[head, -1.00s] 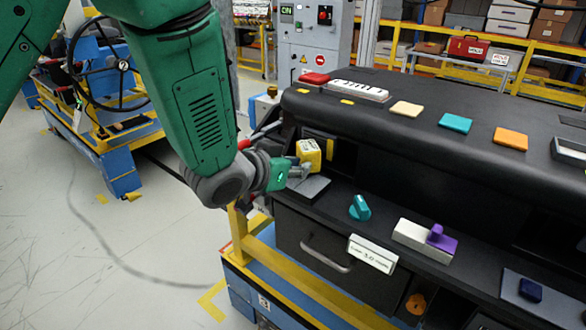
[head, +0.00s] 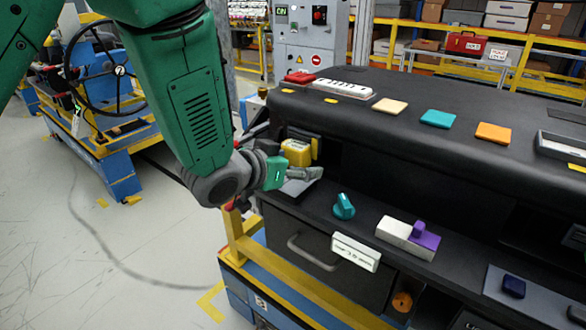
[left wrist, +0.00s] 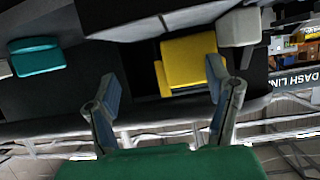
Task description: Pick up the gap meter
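A small yellow boxy device (head: 297,152), probably the gap meter, stands at the left end of the dark dashboard shelf. It also shows in the left wrist view (left wrist: 190,62), ahead of the fingers and nearer the right one. My left gripper (head: 304,174) is beside and just below it in the head view. In the left wrist view the left gripper (left wrist: 160,72) has its two fingers wide apart, with nothing clamped between them. I cannot tell whether the right finger touches the yellow device. My right gripper is not in view.
A teal knob (head: 344,206), a white and purple block (head: 409,236) and a dark blue knob (head: 513,286) are along the shelf. The dashboard top (head: 360,125) overhangs it. A drawer (head: 325,262) and a yellow rail (head: 300,295) lie below.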

